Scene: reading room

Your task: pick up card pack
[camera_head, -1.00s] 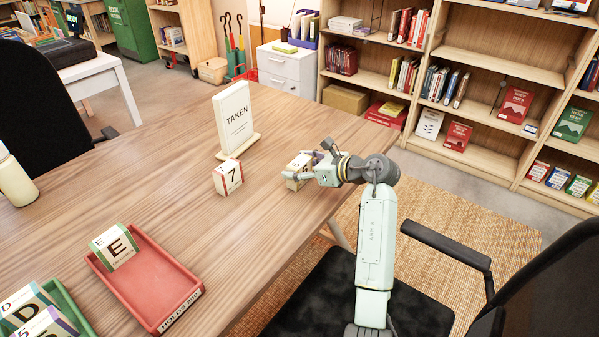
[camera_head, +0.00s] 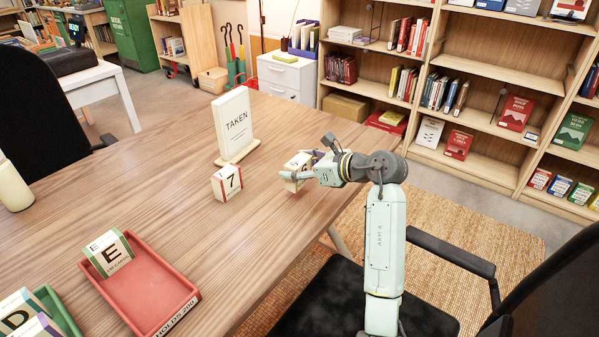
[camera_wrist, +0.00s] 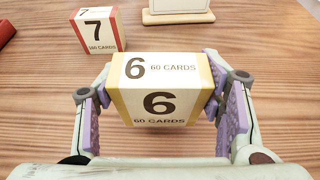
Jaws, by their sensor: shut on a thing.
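A white card pack with yellow edges, marked 6 and "60 CARDS" (camera_wrist: 158,68), is between the purple-padded fingers of my gripper (camera_wrist: 163,108) in the wrist view. My gripper is shut on its two sides. In the head view the gripper (camera_head: 300,172) hides part of this pack (camera_head: 291,185) over the right part of the table. I cannot tell whether the pack is clear of the tabletop. A red-edged pack marked 7 (camera_head: 227,183) stands to the left; it also shows in the wrist view (camera_wrist: 98,32).
A "TAKEN" sign (camera_head: 233,123) stands behind the packs on the wooden table (camera_head: 165,190). A red tray (camera_head: 150,293) with an E pack (camera_head: 109,254) and a green tray (camera_head: 58,308) are at the front left. A black chair (camera_head: 345,295) is beside the table.

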